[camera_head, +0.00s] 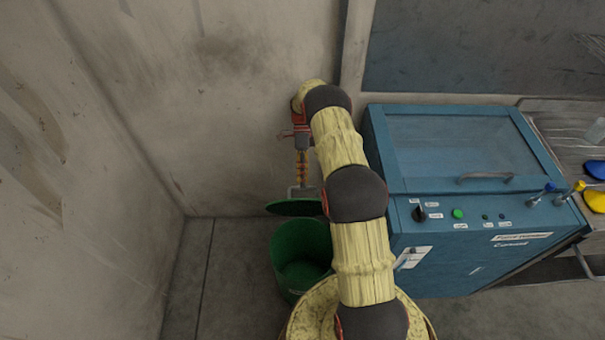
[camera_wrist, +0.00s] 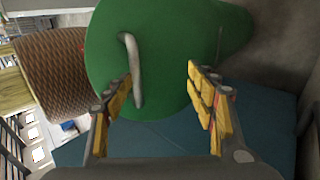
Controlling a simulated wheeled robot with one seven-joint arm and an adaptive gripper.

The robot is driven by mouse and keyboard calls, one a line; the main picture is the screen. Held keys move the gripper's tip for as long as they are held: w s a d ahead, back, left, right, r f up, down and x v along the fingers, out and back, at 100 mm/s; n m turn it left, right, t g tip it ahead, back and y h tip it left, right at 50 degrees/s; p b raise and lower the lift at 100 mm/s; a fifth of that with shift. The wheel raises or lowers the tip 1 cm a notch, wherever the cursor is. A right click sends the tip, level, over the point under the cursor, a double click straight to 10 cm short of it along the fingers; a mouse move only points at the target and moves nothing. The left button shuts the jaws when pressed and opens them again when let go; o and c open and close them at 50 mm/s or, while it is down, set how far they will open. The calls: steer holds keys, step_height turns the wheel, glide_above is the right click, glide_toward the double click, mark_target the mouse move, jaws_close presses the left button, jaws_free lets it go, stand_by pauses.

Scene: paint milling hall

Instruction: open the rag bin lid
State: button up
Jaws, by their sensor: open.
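The green rag bin (camera_head: 300,262) stands on the floor left of the blue cabinet, and its inside shows from above. Its round green lid (camera_head: 293,207) is raised off the rim at the back of the bin, near the wall. In the wrist view the lid (camera_wrist: 165,40) fills the upper middle, with a pale bar handle (camera_wrist: 132,68) on it. My gripper (camera_wrist: 160,82) is open, its yellow-padded fingers apart in front of the lid. The left finger is close to the handle; I cannot tell whether they touch. In the head view my gripper (camera_head: 302,184) is just above the lid.
The blue cabinet (camera_head: 458,190) with a control panel stands close on the right of the bin. Walls close the space behind and to the left. Bare floor (camera_head: 225,275) lies left of the bin. A steel counter (camera_head: 570,130) with blue and yellow items is at far right.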

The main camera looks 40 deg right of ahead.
steer(key=shift+f, duration=0.2)
steer(key=shift+c, duration=0.7)
steer(key=shift+r, duration=0.2)
steer(key=shift+c, duration=0.2)
step_height(320, 180, up, 10)
steer(key=shift+w+r, duration=0.1)
steer(key=shift+c, duration=0.3)
